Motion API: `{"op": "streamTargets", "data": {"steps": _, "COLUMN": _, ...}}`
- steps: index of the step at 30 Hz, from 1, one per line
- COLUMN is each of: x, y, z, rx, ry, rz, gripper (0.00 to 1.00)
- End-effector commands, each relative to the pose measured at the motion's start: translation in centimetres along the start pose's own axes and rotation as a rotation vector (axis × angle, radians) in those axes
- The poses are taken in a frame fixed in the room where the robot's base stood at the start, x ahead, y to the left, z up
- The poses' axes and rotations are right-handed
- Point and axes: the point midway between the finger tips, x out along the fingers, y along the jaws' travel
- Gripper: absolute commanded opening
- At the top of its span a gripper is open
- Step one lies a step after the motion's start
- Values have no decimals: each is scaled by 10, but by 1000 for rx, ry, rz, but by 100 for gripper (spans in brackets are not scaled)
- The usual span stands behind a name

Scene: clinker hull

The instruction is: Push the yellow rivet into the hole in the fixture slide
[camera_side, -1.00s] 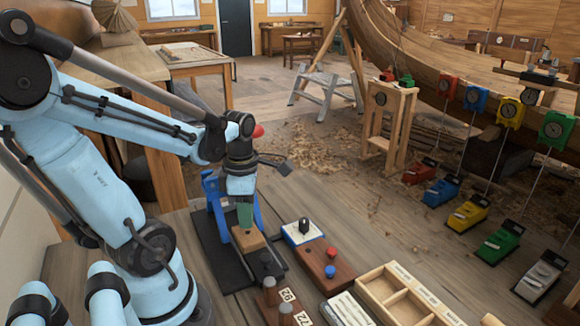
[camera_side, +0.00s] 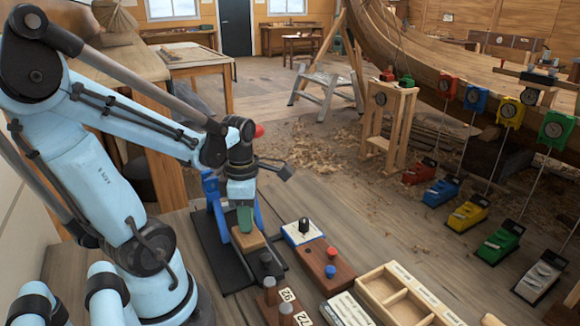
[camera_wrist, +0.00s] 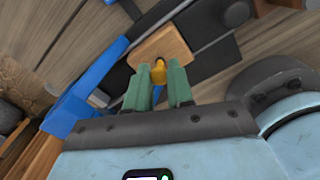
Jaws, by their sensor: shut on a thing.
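The yellow rivet (camera_wrist: 159,72) shows in the wrist view between the green fingers of my gripper (camera_wrist: 159,77), which is shut on it. In the side view my gripper (camera_side: 245,217) points down just above a wooden block (camera_side: 250,240), which appears to be the fixture slide. The block also shows in the wrist view (camera_wrist: 165,42). It sits on the black base (camera_side: 212,258) of the fixture, beside its blue frame (camera_side: 211,187). The rivet's lower end is over or at the block. The hole is hidden, so I cannot tell whether the rivet is in it.
A black knob (camera_side: 266,257) stands on the base near the block. To the right are a control box with a black knob (camera_side: 304,228), a wooden box with red and blue buttons (camera_side: 328,268), and a wooden divided tray (camera_side: 401,298).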

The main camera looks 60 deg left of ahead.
Motion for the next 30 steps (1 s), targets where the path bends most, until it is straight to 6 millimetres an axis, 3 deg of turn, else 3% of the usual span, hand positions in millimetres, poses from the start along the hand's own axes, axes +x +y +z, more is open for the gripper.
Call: {"op": "streamTargets", "data": {"steps": 30, "x": 14, "y": 0, "z": 0, "rx": 0, "ry": 0, "rz": 0, "gripper": 0}}
